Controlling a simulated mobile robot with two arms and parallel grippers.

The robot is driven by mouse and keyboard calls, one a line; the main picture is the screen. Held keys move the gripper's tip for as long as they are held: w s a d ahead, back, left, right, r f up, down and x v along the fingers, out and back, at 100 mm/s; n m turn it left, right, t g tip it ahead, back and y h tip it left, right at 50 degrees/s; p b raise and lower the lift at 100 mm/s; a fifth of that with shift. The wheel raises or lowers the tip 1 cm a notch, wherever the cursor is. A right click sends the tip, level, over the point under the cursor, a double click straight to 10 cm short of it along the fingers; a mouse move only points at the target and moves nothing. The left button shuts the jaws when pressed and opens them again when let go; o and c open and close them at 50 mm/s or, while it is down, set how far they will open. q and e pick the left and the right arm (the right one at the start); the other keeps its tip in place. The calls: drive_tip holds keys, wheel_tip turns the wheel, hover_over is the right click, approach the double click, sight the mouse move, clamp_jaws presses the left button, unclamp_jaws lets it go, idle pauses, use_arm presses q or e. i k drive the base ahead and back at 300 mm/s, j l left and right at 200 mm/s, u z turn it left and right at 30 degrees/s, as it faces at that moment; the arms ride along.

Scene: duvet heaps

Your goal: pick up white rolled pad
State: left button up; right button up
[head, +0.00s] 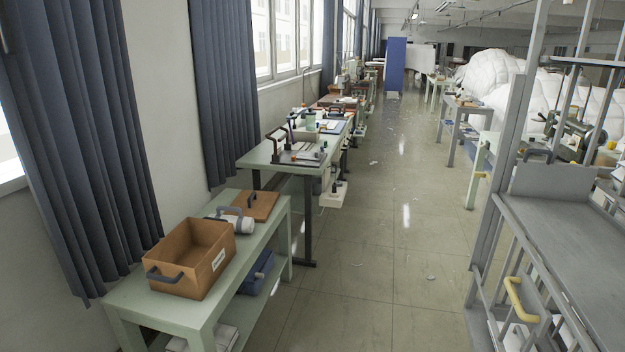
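A white roll (245,225), which looks like the rolled pad, lies on the low pale green bench (274,228) at the left. It sits behind an open brown box (192,258) with a dark handle and a white label. The box hides part of the roll's near side. A dark curved handle (229,212) shows against the roll; I cannot tell what it belongs to. A flat brown board (254,205) with a dark knob lies just beyond the roll. Neither of my grippers is in view.
A blue bin (256,274) stands on the bench's lower shelf. Work tables with sewing machines line the window wall. A grey metal rack (570,240) with a yellow handle (520,300) stands at the right. White duvet heaps (540,85) lie behind it. The aisle floor (400,240) is mostly clear.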

sight(241, 224)
drive_tip(key=i+l+z, duration=0.1)
drive_tip(key=i, duration=0.75)
drive_tip(key=i+l, duration=0.15)
drive_tip(key=i, duration=0.7)
drive_tip(key=z, duration=0.05)
